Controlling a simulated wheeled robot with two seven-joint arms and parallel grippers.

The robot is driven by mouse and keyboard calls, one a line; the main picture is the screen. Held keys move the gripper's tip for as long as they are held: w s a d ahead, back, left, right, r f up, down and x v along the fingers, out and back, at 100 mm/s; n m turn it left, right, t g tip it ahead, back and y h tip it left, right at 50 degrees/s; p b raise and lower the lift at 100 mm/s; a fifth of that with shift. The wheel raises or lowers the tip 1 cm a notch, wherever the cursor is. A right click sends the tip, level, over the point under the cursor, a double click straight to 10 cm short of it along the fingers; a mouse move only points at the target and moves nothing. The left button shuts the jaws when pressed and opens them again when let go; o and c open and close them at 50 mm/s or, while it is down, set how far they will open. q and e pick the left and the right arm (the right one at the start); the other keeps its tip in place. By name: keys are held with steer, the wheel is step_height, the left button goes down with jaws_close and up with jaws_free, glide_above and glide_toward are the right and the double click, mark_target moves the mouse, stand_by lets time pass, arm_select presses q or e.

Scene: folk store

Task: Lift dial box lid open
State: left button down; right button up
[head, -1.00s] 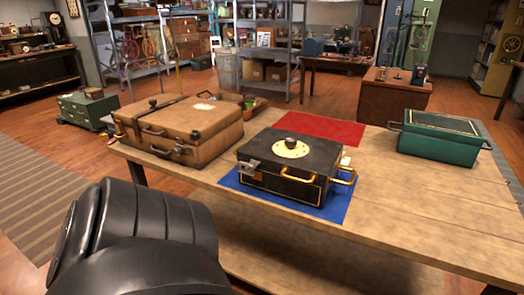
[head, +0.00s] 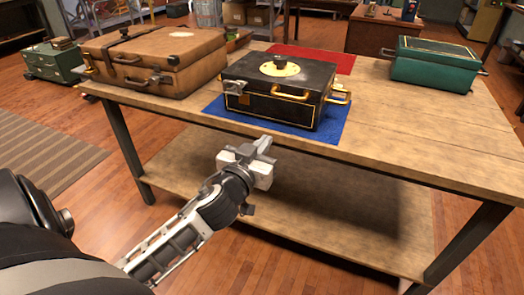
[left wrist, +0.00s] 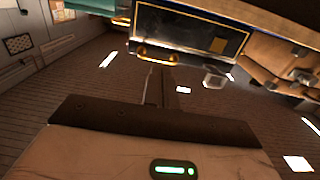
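The black dial box (head: 268,105) sits closed on a blue mat (head: 335,125) on the wooden table. It has a round cream dial plate with a dark knob (head: 281,64) on its lid, brass handles, and a silver latch (head: 235,87) at its front left. My left gripper (head: 266,144) is in front of the table edge, below the tabletop and apart from the box. Its fingers look shut and empty in the left wrist view (left wrist: 157,84). That view also shows the box's gold-lined black front (left wrist: 190,30) and a brass handle (left wrist: 157,56). My right gripper is out of view.
A brown suitcase (head: 150,65) stands close left of the dial box. A green box (head: 435,64) stands at the right end, with bare tabletop (head: 390,115) between. A red mat (head: 318,58) lies behind. A lower shelf (head: 300,205) runs under the tabletop.

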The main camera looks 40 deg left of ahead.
arm_select(q)
glide_toward(291, 102)
steer(key=shift+w, duration=0.1)
stand_by(0.5)
stand_by(1.5)
steer(key=shift+w, duration=0.15)
stand_by(0.6)
steer(key=shift+b+x, duration=1)
steer(key=shift+x, duration=2.3)
steer(key=shift+s, duration=0.45)
